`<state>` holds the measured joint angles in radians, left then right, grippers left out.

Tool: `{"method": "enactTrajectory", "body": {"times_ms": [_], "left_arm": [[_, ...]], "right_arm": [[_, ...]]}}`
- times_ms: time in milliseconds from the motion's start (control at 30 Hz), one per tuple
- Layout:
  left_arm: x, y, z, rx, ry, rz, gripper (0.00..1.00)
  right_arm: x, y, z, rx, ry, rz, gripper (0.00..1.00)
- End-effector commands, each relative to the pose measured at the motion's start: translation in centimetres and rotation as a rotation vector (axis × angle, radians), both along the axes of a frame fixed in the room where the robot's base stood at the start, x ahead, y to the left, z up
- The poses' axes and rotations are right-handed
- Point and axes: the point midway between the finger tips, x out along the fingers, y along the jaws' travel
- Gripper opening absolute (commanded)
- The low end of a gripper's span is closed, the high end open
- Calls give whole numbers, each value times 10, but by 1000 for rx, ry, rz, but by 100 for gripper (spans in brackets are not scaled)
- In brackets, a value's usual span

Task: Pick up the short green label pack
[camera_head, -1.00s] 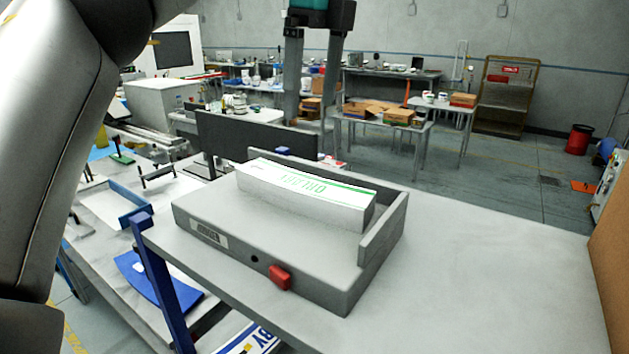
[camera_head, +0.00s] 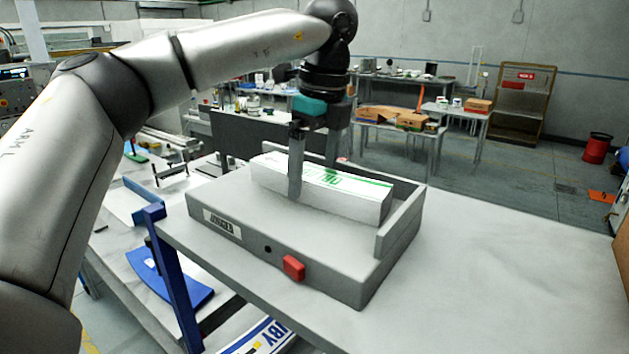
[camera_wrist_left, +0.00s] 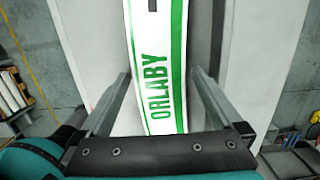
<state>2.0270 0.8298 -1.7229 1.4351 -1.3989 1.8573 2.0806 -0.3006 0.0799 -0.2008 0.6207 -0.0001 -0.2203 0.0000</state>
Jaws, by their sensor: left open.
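A white label pack (camera_head: 350,197) with green stripes and green ORLABY lettering lies in a grey magazine tray (camera_head: 225,228) on the table. It is the only pack I see in the tray. My left gripper (camera_head: 313,182) points down over the pack and is open. One finger is in front of the pack's near side and the other goes behind it. In the left wrist view the pack (camera_wrist_left: 158,65) runs between the two spread fingers, with a gap on each side. My right gripper is not in view.
The tray has a raised wall along its right end and a red block (camera_head: 293,267) on its front. The grey tabletop (camera_head: 480,265) is clear to the right. A blue post (camera_head: 175,285) stands at the table's left edge.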

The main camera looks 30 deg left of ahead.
Motion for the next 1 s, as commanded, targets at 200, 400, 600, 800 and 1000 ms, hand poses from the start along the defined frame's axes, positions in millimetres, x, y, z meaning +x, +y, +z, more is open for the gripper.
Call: {"method": "enactTrajectory", "body": {"times_ms": [200, 400, 600, 800, 1000], "left_arm": [[0, 1, -8, 0, -2, 0, 100], [0, 1, -8, 0, -2, 0, 90], [0, 1, -8, 0, -1, 0, 67], [0, 1, -8, 0, -2, -1, 45], [0, 0, -7, 0, -2, -1, 22]], "right_arm": [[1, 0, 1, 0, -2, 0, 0], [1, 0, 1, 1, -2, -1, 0], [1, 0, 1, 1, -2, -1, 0], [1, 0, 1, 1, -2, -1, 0], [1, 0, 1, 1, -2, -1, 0]]}}
